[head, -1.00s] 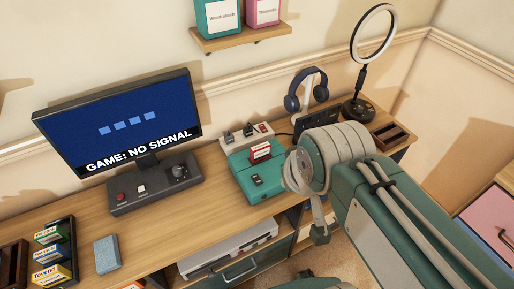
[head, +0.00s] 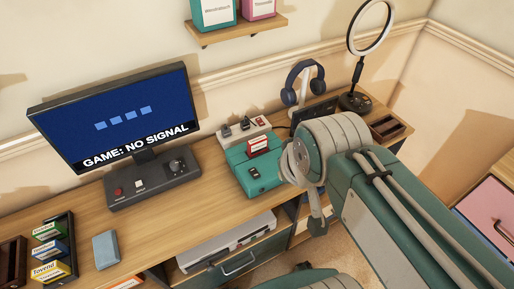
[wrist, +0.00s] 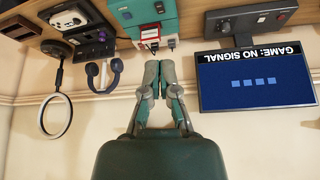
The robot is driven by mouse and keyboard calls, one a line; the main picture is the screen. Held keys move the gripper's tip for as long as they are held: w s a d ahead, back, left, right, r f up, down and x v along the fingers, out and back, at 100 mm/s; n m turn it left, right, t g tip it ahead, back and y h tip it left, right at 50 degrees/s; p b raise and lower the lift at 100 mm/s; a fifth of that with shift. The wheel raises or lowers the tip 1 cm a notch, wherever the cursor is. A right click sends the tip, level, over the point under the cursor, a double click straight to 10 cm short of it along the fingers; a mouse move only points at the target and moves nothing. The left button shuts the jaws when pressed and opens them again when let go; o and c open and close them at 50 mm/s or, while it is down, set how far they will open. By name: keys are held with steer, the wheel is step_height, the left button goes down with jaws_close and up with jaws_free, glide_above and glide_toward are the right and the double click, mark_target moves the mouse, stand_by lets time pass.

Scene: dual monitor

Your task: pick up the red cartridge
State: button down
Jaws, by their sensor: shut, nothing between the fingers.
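The red cartridge (head: 258,145) with a pale label stands upright in the top of a teal console (head: 236,155) on the desk. In the wrist view, which is upside down, the red cartridge (wrist: 150,33) shows on the teal console (wrist: 148,10), beyond the fingertips. My gripper (wrist: 161,88) is shut and empty, apart from the cartridge, with the wall behind it.
A monitor (head: 118,115) reading "GAME: NO SIGNAL" stands left of the console. A power strip (head: 243,130) with plugs lies behind it. Headphones (head: 304,82) on a stand and a ring light (head: 370,30) stand to the right. A cartridge rack (head: 70,240) is at left. A shelf (head: 236,31) hangs above.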

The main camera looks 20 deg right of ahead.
steer(key=c, duration=0.7)
jaws_free()
steer(key=shift+w, duration=0.15)
steer(key=o, duration=0.3)
steer(key=w+n+g+h, duration=0.1)
steer(key=w+n, duration=0.4)
steer(key=w, duration=0.2)
steer(key=shift+w+d+r+g, duration=0.15)
steer(key=shift+w+d+g, duration=0.2)
steer(key=shift+d, duration=0.1)
steer(key=n+g+h, duration=0.3)
steer(key=n+h, duration=0.1)
steer(key=n, duration=1.1)
glide_above(257, 139)
steer(key=a, duration=0.3)
step_height(257, 139, down, 15)
steer(key=f, duration=0.1)
steer(key=d+f, duration=0.1)
steer(key=f, duration=0.2)
steer(key=shift+s+d+f, duration=0.2)
steer(key=shift+s+f, duration=0.1)
steer(key=shift+f, duration=0.05)
steer(key=shift+a+x, duration=0.2)
steer(key=shift+x, duration=1.15)
steer(key=shift+a+x, duration=0.15)
steer(key=shift+x, duration=1.25)
